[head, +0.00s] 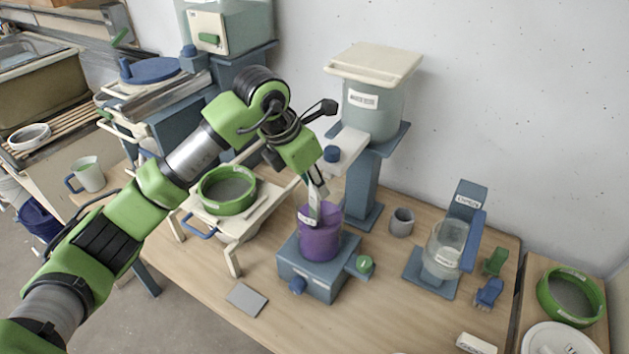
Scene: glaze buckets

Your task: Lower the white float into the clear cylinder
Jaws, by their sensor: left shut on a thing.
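My left gripper (316,188) points down at the mouth of a see-through cylinder (321,241) that looks purple, as if full of purple liquid. It is shut on a slim pale thing, which looks like the white float (314,206). The float's lower part is at or just inside the cylinder's rim. I cannot tell how deep it sits or whether it touches the wall. The cylinder stands upright on a blue base (318,268) with a green knob. My right gripper is not in view.
A tall blue stand with a lidded clear tank (372,108) rises close behind the cylinder. A green sieve (226,190) on a pale frame stands to the left. A grey cup (401,222) and a clear jar (444,248) are to the right. A grey tile (247,299) lies in front.

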